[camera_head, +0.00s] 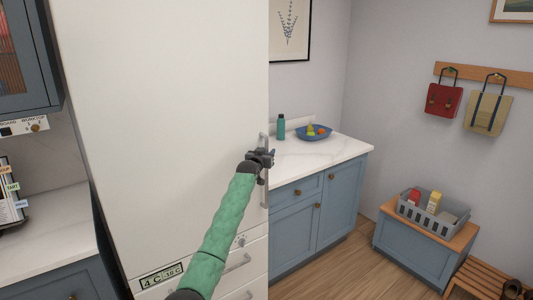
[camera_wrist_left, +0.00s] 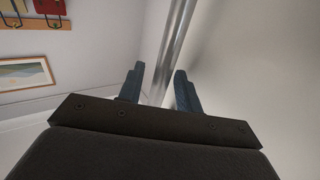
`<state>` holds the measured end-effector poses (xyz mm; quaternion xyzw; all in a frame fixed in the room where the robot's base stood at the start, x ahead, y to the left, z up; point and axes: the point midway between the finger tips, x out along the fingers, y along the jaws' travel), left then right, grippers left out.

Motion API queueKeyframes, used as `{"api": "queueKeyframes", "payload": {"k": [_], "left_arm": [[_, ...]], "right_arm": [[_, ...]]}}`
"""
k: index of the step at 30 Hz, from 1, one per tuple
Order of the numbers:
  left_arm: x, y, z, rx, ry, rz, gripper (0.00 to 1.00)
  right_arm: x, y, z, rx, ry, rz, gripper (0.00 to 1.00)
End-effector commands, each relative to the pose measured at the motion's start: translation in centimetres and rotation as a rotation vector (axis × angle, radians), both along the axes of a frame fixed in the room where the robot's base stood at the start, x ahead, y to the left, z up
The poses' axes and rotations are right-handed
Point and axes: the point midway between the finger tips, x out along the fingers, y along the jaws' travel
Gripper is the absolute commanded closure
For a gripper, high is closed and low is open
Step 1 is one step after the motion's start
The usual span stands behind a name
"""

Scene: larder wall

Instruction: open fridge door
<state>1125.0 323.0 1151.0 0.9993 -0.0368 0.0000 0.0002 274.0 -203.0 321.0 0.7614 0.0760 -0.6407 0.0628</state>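The white fridge door (camera_head: 165,120) fills the middle of the head view and is closed. Its vertical metal bar handle (camera_head: 265,190) runs along the door's right edge. My left gripper (camera_head: 266,158) is at the upper part of this handle. In the left wrist view the left gripper (camera_wrist_left: 158,85) has its two blue-grey fingers apart, with the handle (camera_wrist_left: 174,50) passing between them. Gaps show beside the bar, so the fingers do not look closed on it. My right gripper is in neither view.
Drawers with bar handles (camera_head: 237,262) sit below the door. Right of the fridge is a blue cabinet (camera_head: 318,213) with a bottle (camera_head: 281,127) and a blue fruit bowl (camera_head: 314,133) on its counter. A bench with a grey crate (camera_head: 425,219) stands farther right. Wooden floor between is clear.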

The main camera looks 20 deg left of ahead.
Motion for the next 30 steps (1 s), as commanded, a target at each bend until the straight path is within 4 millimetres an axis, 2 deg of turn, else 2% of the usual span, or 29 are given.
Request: {"api": "queueKeyframes", "payload": {"k": [2, 6, 7, 14, 20, 26, 30], "left_arm": [[0.0, 0.0, 0.0, 0.000, 0.000, 0.000, 0.69], [0.0, 0.0, 0.0, 0.000, 0.000, 0.000, 0.97], [0.0, 0.0, 0.0, 0.000, 0.000, 0.000, 1.00], [-0.1, 0.0, 0.0, 0.001, 0.000, -0.001, 1.00], [-1.1, -0.9, 0.0, 0.002, 0.000, -0.020, 1.00], [-3.9, -3.4, -0.1, 0.003, 0.001, -0.074, 1.00], [-6.9, -5.7, 0.0, 0.003, 0.001, -0.129, 1.00]], "right_arm": [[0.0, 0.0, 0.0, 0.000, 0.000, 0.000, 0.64], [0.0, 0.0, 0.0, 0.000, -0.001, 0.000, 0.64], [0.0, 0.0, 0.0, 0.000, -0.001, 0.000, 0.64], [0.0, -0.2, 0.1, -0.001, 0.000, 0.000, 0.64], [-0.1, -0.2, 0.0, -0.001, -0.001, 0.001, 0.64], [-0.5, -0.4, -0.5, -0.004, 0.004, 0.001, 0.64], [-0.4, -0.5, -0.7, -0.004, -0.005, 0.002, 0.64]]}}
